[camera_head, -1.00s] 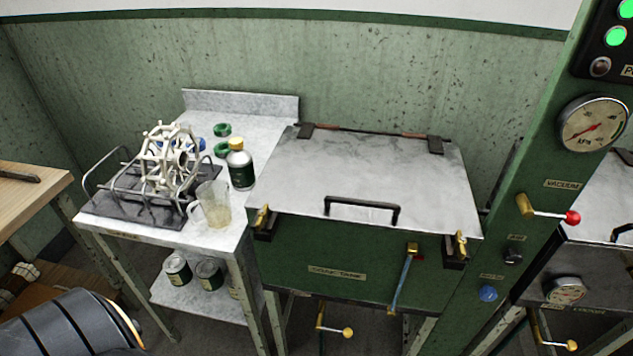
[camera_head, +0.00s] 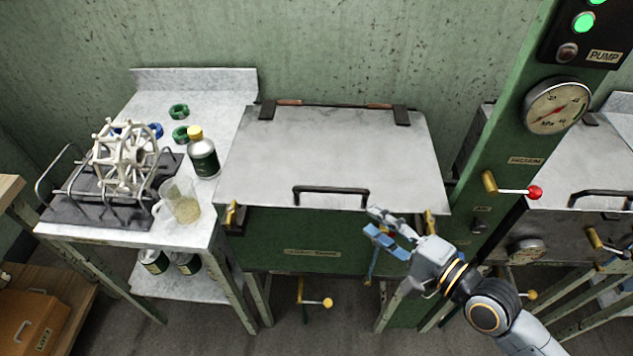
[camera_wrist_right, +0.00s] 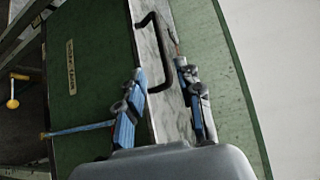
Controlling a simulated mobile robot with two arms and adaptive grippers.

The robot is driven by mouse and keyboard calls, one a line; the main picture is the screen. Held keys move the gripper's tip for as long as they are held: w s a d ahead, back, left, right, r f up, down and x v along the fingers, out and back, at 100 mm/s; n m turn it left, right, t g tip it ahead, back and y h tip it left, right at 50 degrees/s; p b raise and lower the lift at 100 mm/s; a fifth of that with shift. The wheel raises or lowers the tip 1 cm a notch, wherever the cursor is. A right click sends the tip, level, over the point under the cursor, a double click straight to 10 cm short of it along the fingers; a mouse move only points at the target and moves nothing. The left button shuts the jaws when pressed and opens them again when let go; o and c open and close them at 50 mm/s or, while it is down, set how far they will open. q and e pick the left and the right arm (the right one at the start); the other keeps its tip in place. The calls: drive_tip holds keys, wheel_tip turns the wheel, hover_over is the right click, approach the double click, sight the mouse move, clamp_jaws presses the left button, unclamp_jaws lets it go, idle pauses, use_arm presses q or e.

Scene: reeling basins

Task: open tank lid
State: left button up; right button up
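The tank (camera_head: 300,240) is a green box with a flat grey metal lid (camera_head: 330,150) lying shut on it. A black bar handle (camera_head: 330,190) stands near the lid's front edge; it also shows in the right wrist view (camera_wrist_right: 158,87). Brass latches sit at the left (camera_head: 232,215) and right (camera_head: 429,220) front corners. My right gripper (camera_head: 371,221) is open and empty at the lid's front edge, just right of the handle. In the right wrist view its two fingers (camera_wrist_right: 160,70) are apart, with the handle ahead between them, apparently untouched. My left gripper is out of view.
A metal side table (camera_head: 215,100) at left holds a white reel (camera_head: 125,155), a beaker (camera_head: 181,201) and a bottle (camera_head: 203,155). A green column with a gauge (camera_head: 557,105) and red-knobbed lever (camera_head: 515,191) stands at right. A blue lever (camera_head: 373,265) hangs below my right gripper.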

sight(332, 192)
drive_tip(key=p+x, duration=0.2)
drive_tip(key=x, duration=1.1)
drive_tip(key=shift+w+a, duration=0.2)
drive_tip(key=shift+a, duration=0.1)
clamp_jaws()
